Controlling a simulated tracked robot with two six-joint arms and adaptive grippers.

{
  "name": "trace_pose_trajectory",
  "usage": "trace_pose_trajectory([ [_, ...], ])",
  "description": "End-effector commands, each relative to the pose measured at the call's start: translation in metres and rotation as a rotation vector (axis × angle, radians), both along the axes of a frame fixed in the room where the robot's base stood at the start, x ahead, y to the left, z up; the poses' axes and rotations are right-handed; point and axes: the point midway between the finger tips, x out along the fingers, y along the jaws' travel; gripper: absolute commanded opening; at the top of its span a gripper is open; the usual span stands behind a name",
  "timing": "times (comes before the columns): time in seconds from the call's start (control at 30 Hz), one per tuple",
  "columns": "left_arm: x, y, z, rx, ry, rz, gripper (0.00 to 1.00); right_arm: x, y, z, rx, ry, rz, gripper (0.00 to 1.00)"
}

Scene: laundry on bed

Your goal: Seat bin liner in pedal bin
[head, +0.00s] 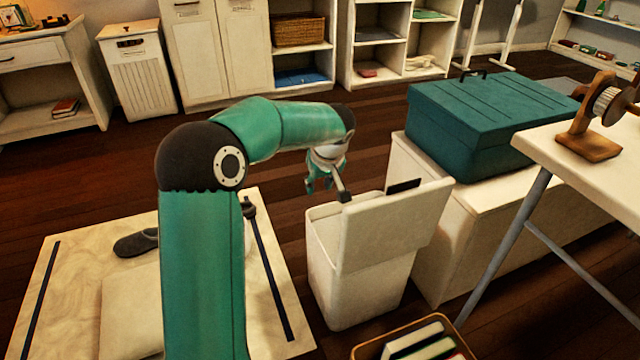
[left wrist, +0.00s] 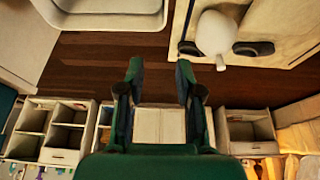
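The pale pedal bin (head: 350,285) stands on the floor at the centre of the head view, with its lid (head: 395,222) raised. Most of its inside is hidden by the lid. What seems to be its rim (left wrist: 110,24) shows at the top left of the left wrist view. My left gripper (head: 322,185) is beside and above the bin's far left edge. In the left wrist view its fingers (left wrist: 160,82) are spread with nothing between them. I cannot make out a bin liner for certain. A white rounded thing (left wrist: 217,35) lies at the upper right there. My right gripper is out of view.
A teal chest (head: 485,120) sits on a white bench right of the bin. A white table (head: 580,160) stands farther right. A box of books (head: 415,345) is in front. A dark slipper (head: 135,243) lies at left. Dark floor behind the bin is clear.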

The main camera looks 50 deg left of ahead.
Motion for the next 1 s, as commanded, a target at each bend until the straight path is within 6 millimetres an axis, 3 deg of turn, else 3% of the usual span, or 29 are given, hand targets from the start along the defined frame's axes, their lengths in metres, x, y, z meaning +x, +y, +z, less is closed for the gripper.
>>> trace_pose_trajectory([
  [0.17,-0.001,-0.007,0.015,-0.001,-0.002,-0.002,0.35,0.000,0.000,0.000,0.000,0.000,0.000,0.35],
  [0.6,-0.011,-0.038,0.091,0.001,-0.005,-0.002,0.35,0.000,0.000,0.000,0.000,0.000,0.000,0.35],
  [0.8,-0.014,-0.044,0.107,0.000,-0.002,0.000,0.35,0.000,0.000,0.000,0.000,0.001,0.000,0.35],
  [1.0,-0.015,-0.045,0.109,0.000,-0.001,0.001,0.35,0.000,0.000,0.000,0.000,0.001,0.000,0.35],
])
